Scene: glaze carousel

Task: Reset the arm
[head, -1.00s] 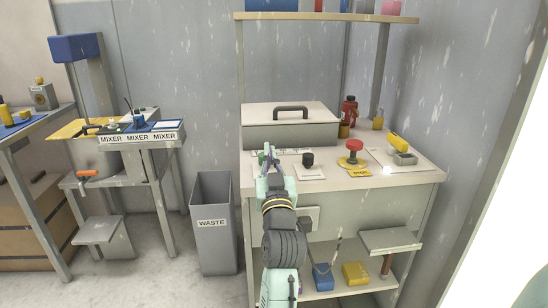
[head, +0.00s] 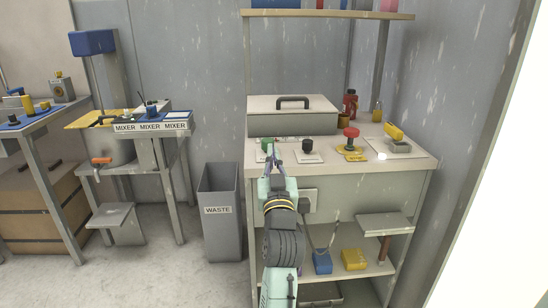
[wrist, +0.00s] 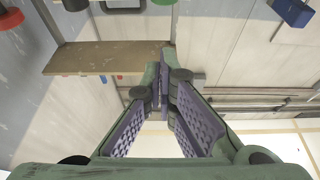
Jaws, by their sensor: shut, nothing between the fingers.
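My arm reaches up from the bottom of the head view, in front of the bench. My gripper (head: 272,156) points up at the bench's front edge, its fingers together. In the wrist view, the purple-padded fingers of my gripper (wrist: 165,75) meet at the tips with nothing held between them. A green knob (head: 267,144) shows just behind the fingertips in the head view. I cannot tell whether the gripper touches the bench.
The bench (head: 345,172) carries a lidded box (head: 292,122), a black knob (head: 308,145) and a red mushroom button (head: 350,133). A grey waste bin (head: 220,230) stands to its left. Mixer stand (head: 150,128) is further left. Floor between them is clear.

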